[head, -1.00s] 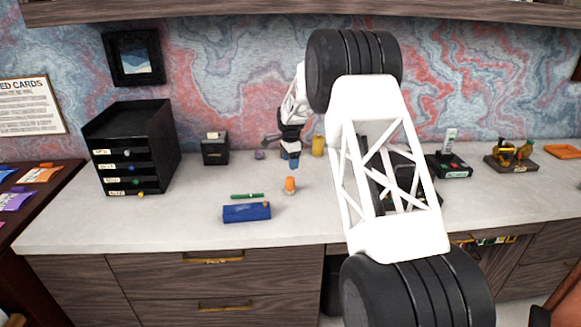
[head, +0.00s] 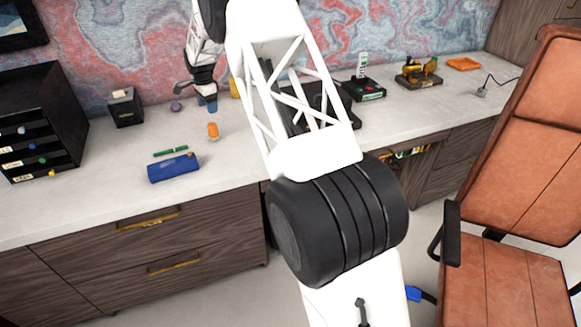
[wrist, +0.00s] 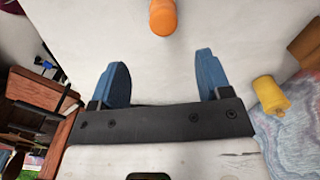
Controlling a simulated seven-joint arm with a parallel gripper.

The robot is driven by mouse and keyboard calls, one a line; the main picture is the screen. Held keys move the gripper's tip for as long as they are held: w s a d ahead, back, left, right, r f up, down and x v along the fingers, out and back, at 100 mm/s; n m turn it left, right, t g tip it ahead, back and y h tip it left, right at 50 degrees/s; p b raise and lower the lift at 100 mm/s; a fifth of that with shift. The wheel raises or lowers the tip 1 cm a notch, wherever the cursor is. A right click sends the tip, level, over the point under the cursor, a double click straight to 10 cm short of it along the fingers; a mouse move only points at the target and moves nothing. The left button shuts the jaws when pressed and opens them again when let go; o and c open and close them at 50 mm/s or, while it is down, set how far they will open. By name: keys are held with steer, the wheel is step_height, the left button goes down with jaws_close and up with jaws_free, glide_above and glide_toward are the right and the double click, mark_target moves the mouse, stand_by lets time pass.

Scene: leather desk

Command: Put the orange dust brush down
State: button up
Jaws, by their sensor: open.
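The orange dust brush (head: 213,131) stands on the pale desk top, in front of my gripper (head: 207,103) in the head view. In the wrist view its orange end (wrist: 163,16) shows at the top edge, cut off by the frame. My gripper (wrist: 157,82) has its two blue fingers wide apart with nothing between them. The brush lies beyond the fingertips, apart from them.
A blue case (head: 173,168) and a green pen (head: 170,151) lie left of the brush. A yellow object (wrist: 270,96) is right of the gripper in the wrist view. A black drawer unit (head: 38,122) stands at the left. An orange chair (head: 520,150) is at the right.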

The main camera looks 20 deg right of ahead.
steer(key=s+d+r+n, duration=0.2)
steer(key=s+r, duration=0.6)
steer(key=s, duration=0.3)
steer(key=s+d+r+n+t, duration=0.1)
steer(key=s+d+r+n, duration=0.15)
steer(key=s+r, duration=0.65)
steer(key=s+d+r+n, duration=0.1)
steer(key=s+r+n, duration=0.35)
steer(key=s, duration=0.85)
steer(key=s+d+f+n, duration=0.1)
steer(key=s+n, duration=0.1)
steer(key=s, duration=1.7)
steer(key=s+d+f+n+t, duration=0.1)
steer(key=s+d+n, duration=0.1)
steer(key=s, duration=1.7)
steer(key=shift+d+n+t, duration=0.2)
steer(key=shift+n+t, duration=0.1)
steer(key=shift+n, duration=0.5)
steer(key=shift+o, duration=0.4)
